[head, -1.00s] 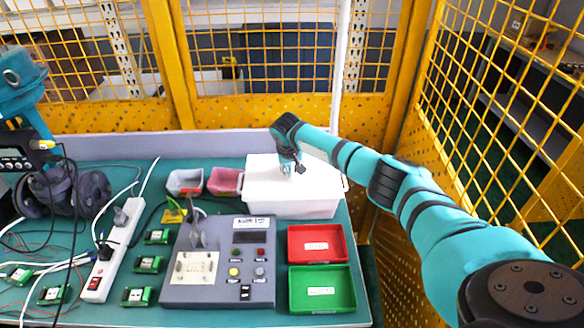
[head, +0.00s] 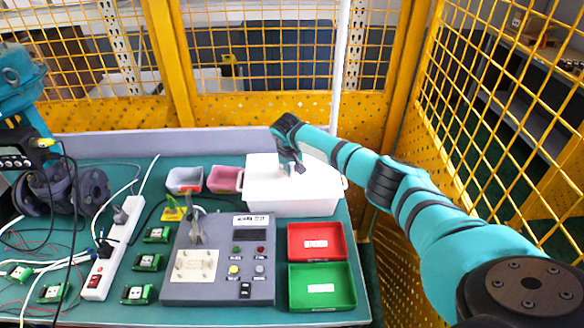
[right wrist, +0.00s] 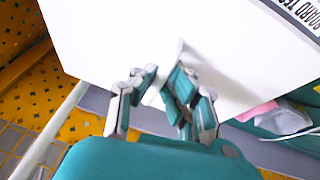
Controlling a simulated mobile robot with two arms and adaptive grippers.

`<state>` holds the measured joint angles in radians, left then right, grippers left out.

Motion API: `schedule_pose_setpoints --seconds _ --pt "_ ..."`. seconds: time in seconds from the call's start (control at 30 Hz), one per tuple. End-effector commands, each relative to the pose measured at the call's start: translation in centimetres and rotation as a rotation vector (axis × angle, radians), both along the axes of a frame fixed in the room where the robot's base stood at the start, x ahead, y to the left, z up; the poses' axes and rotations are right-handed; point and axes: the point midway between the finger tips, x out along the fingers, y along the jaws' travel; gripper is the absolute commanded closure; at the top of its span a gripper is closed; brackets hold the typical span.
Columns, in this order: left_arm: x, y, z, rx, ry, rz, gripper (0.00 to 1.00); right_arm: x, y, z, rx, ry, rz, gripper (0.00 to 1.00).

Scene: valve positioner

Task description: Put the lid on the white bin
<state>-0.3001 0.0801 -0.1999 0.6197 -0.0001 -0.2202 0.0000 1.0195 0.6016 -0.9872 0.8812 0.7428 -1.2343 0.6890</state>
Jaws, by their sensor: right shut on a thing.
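The white bin (head: 292,205) stands at the back right of the green table, its side handles showing. The flat white lid (head: 262,166) lies over the bin's top, roughly lined up with it; I cannot tell whether it rests fully on the rim. My right gripper (head: 297,168) reaches down from above and is shut on the lid's raised grip. In the right wrist view the lid (right wrist: 125,35) fills the upper part, with the gripper fingers (right wrist: 160,95) around its grip. My left gripper is not in view.
Red (head: 316,243) and green (head: 322,288) trays lie in front of the bin. A grey test panel (head: 218,285) is left of them. Small grey (head: 185,180) and pink (head: 222,180) bins sit left of the bin. Yellow mesh fencing (head: 500,130) stands behind and right.

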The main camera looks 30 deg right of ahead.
Motion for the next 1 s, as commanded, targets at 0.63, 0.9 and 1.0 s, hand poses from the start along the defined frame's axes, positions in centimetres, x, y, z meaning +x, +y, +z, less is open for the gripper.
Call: schedule_pose_setpoints --seconds 0.63,0.9,1.0 --pt "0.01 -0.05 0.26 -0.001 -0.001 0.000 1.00 0.05 0.01 -0.30 0.000 -0.001 0.000 0.65" --pt "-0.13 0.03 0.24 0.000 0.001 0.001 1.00 0.00 0.03 -0.26 0.000 0.000 0.000 0.65" --pt "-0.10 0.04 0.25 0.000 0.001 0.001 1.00 -0.12 0.16 0.30 0.001 -0.002 0.001 0.65"
